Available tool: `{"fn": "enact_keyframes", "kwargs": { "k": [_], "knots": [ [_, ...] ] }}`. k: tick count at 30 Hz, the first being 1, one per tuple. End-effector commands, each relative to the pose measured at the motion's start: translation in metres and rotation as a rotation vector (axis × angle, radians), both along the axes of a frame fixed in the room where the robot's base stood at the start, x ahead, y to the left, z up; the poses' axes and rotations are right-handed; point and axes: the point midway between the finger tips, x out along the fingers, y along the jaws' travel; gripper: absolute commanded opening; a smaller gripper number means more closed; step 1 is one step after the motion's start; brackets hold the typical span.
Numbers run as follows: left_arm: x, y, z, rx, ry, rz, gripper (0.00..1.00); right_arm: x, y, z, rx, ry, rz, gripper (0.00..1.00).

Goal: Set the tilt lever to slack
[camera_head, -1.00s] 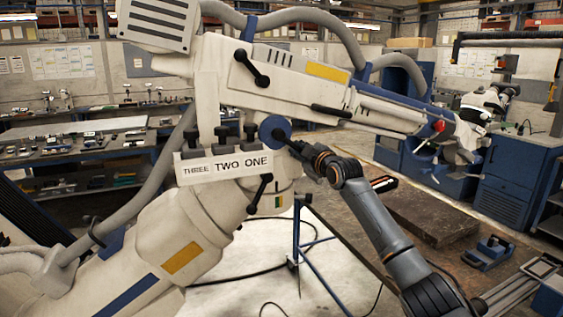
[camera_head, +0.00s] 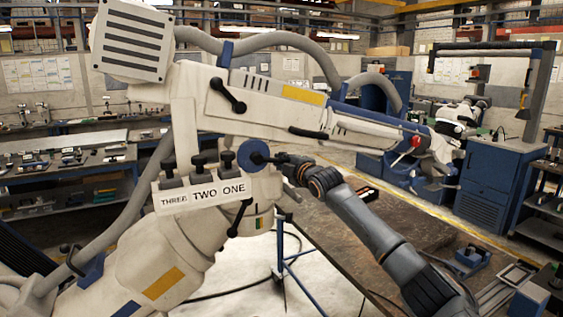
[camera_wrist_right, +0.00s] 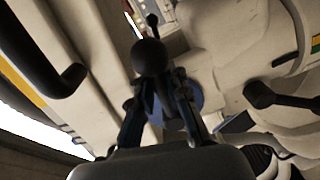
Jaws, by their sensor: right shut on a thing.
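The microscope's pale arm fills the left and middle of the head view. A blue disc (camera_head: 253,155) sits on its side joint, with a dark lever (camera_head: 268,158) reaching right from it. My right gripper (camera_head: 287,163) is shut on this lever, just right of the disc. In the right wrist view, a black ball knob (camera_wrist_right: 150,57) shows at my right gripper's fingers (camera_wrist_right: 158,88), with the blue disc (camera_wrist_right: 205,95) behind. No label near this lever can be read, so I cannot confirm that it is the tilt lever. My left gripper is not in view.
Three black knobs stand above a plate (camera_head: 203,196) reading THREE, TWO, ONE. Another black lever (camera_head: 228,95) is on the upper arm, and one (camera_head: 240,212) hangs below the plate. A blue stand (camera_head: 281,245) is beneath. A blue cabinet (camera_head: 500,185) stands at right.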

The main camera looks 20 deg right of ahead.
Motion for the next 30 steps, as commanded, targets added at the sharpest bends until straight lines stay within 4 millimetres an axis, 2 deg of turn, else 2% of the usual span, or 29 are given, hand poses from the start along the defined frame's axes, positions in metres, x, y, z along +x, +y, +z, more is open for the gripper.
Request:
{"fn": "enact_keyframes", "kwargs": {
  "k": [8,9,12,23,30],
  "knots": [
    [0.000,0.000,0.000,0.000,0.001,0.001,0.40,0.000,0.000,0.002,-0.001,-0.004,0.000,0.00],
    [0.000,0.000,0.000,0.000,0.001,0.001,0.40,0.000,0.000,0.002,-0.001,-0.004,0.000,0.18],
    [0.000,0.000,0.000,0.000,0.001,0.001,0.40,0.000,0.000,0.002,0.000,-0.004,0.000,0.38],
    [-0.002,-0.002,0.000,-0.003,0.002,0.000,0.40,-0.002,0.000,0.000,0.000,-0.001,0.000,0.38],
    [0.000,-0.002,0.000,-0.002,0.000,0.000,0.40,-0.026,-0.002,0.001,-0.002,-0.001,0.001,0.38]
  ]
}}
